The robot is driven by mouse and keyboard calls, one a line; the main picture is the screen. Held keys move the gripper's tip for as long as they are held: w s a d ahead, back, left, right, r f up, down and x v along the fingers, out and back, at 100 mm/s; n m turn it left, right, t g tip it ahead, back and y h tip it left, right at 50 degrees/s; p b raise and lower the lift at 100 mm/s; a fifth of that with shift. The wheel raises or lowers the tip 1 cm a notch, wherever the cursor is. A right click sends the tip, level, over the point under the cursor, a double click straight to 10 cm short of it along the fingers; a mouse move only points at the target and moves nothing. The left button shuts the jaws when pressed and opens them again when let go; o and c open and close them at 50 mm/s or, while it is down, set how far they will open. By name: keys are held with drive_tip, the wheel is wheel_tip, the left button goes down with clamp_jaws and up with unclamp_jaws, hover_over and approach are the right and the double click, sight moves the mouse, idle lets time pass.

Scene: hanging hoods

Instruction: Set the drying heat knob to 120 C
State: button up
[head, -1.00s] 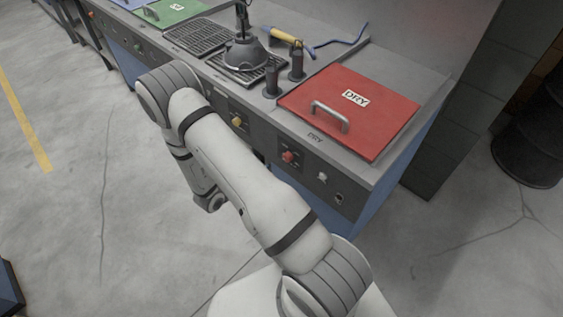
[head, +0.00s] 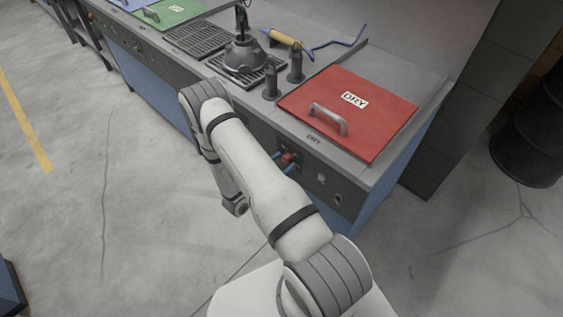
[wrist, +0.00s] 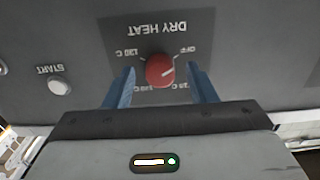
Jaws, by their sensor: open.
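The red drying heat knob (wrist: 160,70) sits on a dark plate lettered DRY HEAT, upside down in the wrist view. A pale pointer line on it points right and slightly up, roughly at OFF. A 120 C mark (wrist: 127,52) is at upper left of the knob; the lower marks are partly hard to read. My gripper (wrist: 161,69) is open, its blue fingers on either side of the knob with gaps. In the head view the red knob (head: 289,157) shows on the front panel below the red DRY lid, with the blue fingertips of my gripper (head: 284,161) around it.
A white START button (wrist: 59,87) is left of the knob in the wrist view. The red lid (head: 375,115) has a metal handle. A black hood (head: 244,58) stands over a grate, with dark posts (head: 295,68) beside it. The floor ahead of the bench is clear.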

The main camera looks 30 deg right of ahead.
drive_tip(key=c, duration=1)
drive_tip(key=shift+o, duration=0.2)
